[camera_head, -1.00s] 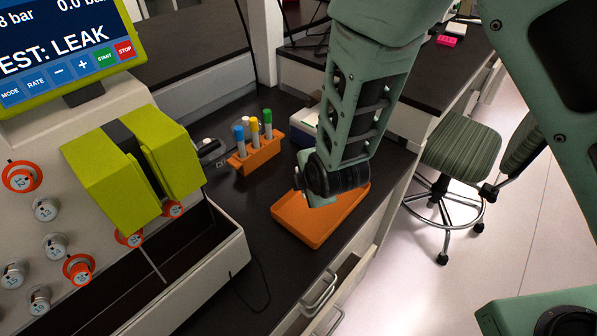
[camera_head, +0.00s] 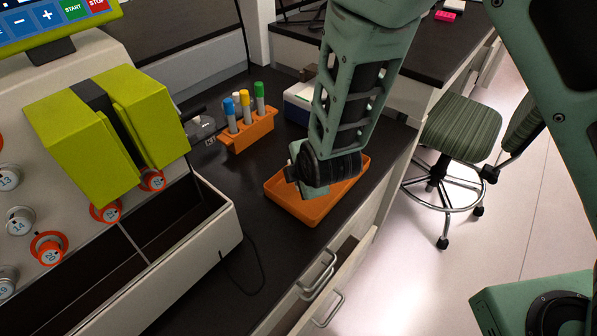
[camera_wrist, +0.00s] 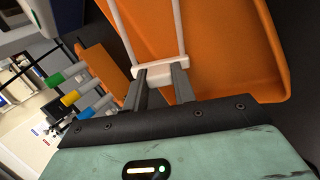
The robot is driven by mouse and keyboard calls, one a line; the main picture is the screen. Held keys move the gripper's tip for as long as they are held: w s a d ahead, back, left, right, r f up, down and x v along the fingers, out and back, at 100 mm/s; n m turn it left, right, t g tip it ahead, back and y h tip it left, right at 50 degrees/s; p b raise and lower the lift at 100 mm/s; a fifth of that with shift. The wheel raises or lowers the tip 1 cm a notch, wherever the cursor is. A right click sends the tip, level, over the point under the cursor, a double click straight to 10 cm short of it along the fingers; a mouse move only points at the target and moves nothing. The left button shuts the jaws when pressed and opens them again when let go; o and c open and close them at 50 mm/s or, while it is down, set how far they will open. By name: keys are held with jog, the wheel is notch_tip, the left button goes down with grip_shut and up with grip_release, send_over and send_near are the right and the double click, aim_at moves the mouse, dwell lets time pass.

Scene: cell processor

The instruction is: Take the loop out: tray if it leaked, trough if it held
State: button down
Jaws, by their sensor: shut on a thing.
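The orange tray (camera_head: 318,212) lies on the dark bench, right of the machine, and fills the upper right of the wrist view (camera_wrist: 262,45). My gripper (camera_wrist: 162,84) is shut on the white end block of the loop (camera_wrist: 160,72). Two thin white tubes run up from this block, in front of the tray; the loop's far end is out of frame. In the head view my wrist is over the tray and hides part of it; the loop cannot be made out there. The pale trough (camera_head: 195,262) runs along the machine's front, with a dark inside and a divider.
An orange rack (camera_head: 250,133) with several capped tubes stands behind the tray. A yellow-green clamp block (camera_head: 85,150) and several numbered knobs are on the machine. A screen (camera_head: 50,28) shows START and STOP buttons. A green chair (camera_head: 455,130) stands to the right.

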jog(key=c, duration=1.1)
grip_release()
jog(key=shift+o, duration=0.2)
jog(key=shift+r, duration=0.1)
jog(key=p+v, duration=0.4)
jog(key=v, duration=1.3)
jog(key=shift+s, duration=0.25)
jog(key=shift+s, duration=0.1)
